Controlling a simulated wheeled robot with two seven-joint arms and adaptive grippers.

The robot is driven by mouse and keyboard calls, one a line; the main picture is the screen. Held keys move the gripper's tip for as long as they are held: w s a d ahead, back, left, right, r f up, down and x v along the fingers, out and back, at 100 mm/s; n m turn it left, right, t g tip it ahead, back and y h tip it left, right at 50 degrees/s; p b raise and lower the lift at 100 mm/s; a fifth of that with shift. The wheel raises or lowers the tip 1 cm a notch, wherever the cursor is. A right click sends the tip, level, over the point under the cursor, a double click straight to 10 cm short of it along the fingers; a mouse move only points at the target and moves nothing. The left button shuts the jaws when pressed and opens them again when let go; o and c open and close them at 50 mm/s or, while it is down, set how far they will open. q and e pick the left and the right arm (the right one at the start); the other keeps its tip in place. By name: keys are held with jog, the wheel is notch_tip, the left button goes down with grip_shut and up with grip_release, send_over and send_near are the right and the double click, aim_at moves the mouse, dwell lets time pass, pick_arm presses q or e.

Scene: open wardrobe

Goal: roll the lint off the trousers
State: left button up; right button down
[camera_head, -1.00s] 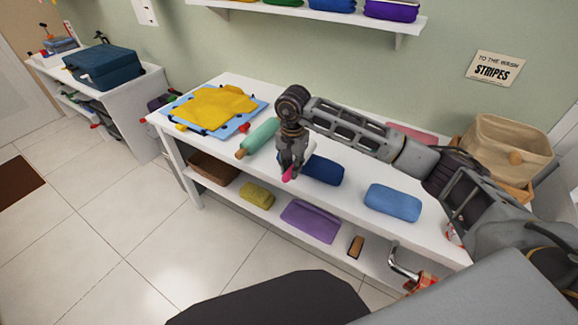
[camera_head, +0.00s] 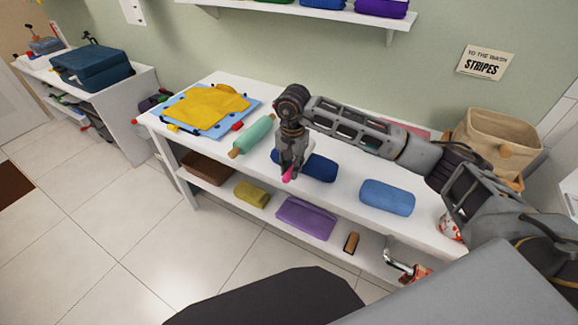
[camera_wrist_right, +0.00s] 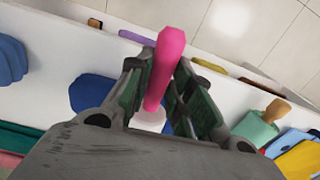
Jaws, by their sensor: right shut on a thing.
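My right gripper (camera_head: 290,168) is shut on a pink-handled tool (camera_head: 287,176) above the front of the white bench, near a dark blue folded cloth (camera_head: 320,168). In the right wrist view the pink handle (camera_wrist_right: 165,60) stands between the fingers of the gripper (camera_wrist_right: 160,82), with a white part (camera_wrist_right: 150,120) at its far end. A yellow garment (camera_head: 208,105) lies on a blue board (camera_head: 172,117) at the bench's left end. I cannot tell for certain whether it is the trousers. My left gripper is not in view.
A mint-green roller with wooden ends (camera_head: 255,135) lies between the board and my right gripper. A lighter blue folded cloth (camera_head: 387,197) lies to the right. A beige basket (camera_head: 492,135) stands at the back right. The lower shelf holds a purple cloth (camera_head: 306,217).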

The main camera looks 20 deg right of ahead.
jog(key=shift+s+d, duration=0.55)
jog(key=shift+s+d, duration=0.15)
jog(key=shift+s+d, duration=0.7)
jog(key=shift+s+d, duration=0.1)
jog(key=shift+d, duration=0.05)
dwell(0.4)
jog(key=shift+s+d+f+b, duration=0.15)
jog(key=shift+s+d+b, duration=0.1)
jog(key=shift+b, duration=0.15)
jog(key=shift+s+d+f, duration=0.1)
jog(key=shift+s+d, duration=0.45)
jog(key=shift+s, duration=0.05)
jog(key=shift+s+d+f+b, duration=0.1)
jog(key=shift+s+b, duration=0.05)
jog(key=shift+b, duration=0.15)
